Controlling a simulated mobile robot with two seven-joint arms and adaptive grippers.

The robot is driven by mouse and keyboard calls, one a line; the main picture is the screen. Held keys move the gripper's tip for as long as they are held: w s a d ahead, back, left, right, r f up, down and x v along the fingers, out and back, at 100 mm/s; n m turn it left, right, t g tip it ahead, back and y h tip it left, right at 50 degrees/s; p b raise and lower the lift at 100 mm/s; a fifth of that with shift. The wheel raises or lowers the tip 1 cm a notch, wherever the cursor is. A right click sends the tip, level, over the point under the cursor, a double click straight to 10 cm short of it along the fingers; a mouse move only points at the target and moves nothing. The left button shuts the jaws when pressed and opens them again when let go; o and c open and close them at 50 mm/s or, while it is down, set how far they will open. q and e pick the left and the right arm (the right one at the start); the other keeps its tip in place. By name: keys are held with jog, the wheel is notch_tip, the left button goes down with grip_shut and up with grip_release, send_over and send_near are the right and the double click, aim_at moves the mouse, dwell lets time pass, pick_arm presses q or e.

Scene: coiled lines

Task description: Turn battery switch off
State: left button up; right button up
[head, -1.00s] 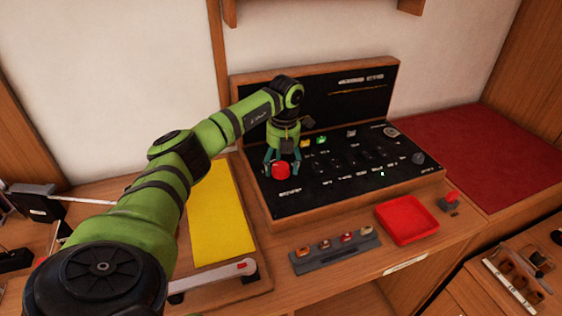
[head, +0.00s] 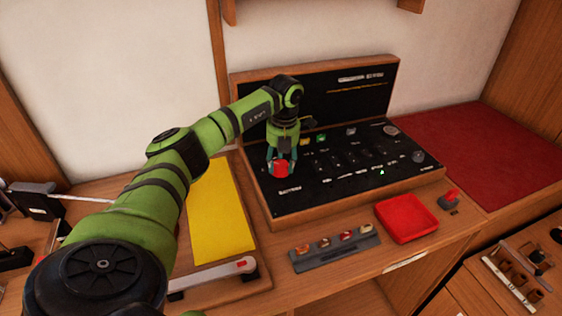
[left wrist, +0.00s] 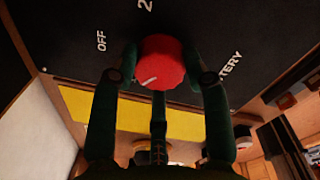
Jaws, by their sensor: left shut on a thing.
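The battery switch is a red round knob (head: 281,169) at the left end of the black panel (head: 330,190). My left gripper (head: 280,164) is shut on it from above. In the left wrist view the red knob (left wrist: 160,62) sits between the fingers of my left gripper (left wrist: 162,75). A pale pointer line shows on the knob, towards its lower left side. The label OFF shows on the panel left of the knob, a "2" above it, and part of the word BATTERY to its right. My right gripper is not in view.
A red tray (head: 407,219) and a grey rack (head: 335,248) with several small pieces stand in front of the panel. A yellow sheet (head: 220,212) lies left of the panel. A dark red mat (head: 465,150) lies at the right.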

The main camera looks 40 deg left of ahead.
aim_at(280, 166)
pick_arm(q)
jog(key=m, duration=0.5)
jog(key=shift+s+f, duration=0.2)
jog(key=m, duration=0.5)
jog(key=shift+s+m, duration=0.1)
jog(key=shift+m, duration=0.2)
jog(key=o, duration=1.1)
jog(key=shift+o, duration=0.2)
jog(key=shift+t, duration=0.3)
jog(key=shift+r, duration=0.1)
jog(key=shift+r, duration=0.45)
notch_tip(280, 166, up, 11)
jog(key=shift+s+d, duration=0.15)
jog(key=shift+d, duration=0.05)
